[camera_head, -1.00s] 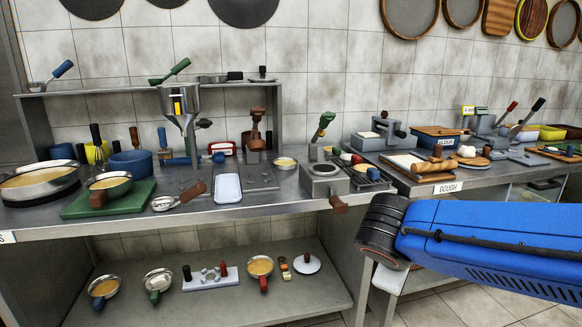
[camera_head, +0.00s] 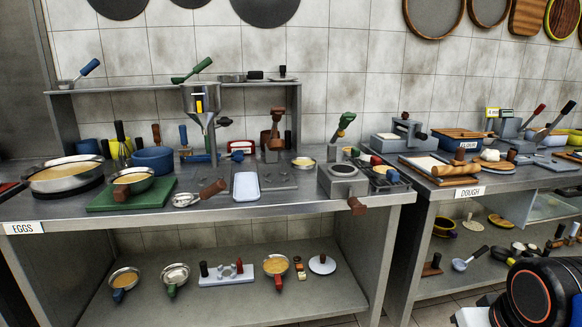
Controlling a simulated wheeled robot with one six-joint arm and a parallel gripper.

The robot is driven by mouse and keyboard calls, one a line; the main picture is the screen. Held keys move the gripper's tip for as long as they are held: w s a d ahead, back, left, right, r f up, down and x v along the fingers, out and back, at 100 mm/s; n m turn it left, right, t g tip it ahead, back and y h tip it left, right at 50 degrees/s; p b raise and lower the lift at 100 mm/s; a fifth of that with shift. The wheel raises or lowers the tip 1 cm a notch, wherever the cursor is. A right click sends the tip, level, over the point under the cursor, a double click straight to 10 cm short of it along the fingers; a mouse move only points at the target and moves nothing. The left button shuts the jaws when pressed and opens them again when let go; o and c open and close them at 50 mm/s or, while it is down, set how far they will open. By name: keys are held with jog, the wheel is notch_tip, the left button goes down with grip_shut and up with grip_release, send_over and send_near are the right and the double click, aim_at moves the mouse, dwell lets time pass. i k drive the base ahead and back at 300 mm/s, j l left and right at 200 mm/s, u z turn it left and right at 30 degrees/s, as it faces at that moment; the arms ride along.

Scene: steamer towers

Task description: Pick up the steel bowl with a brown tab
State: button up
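Small steel bowls with coloured tabs stand on the lower shelf: one with a blue tab (camera_head: 123,278), an empty-looking one with a green tab (camera_head: 174,273) and one with a red or reddish-brown tab (camera_head: 276,264). The blue-tabbed and red-tabbed ones hold something yellow. On the counter, a small steel vessel (camera_head: 185,200) lies beside a brown handle (camera_head: 213,188); I cannot tell whether it is a bowl or a scoop. A part of my arm shows at the lower right, well away from these. My gripper's fingers are not in view.
The counter (camera_head: 300,205) labelled EGGS is crowded with a green board (camera_head: 105,203), a white tray (camera_head: 246,186) and a steel burner box (camera_head: 343,180). The lower shelf (camera_head: 225,300) has free room along its front. The DOUGH counter (camera_head: 425,182) stands to the right.

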aim_at(131, 185)
jog(key=u, duration=1.4)
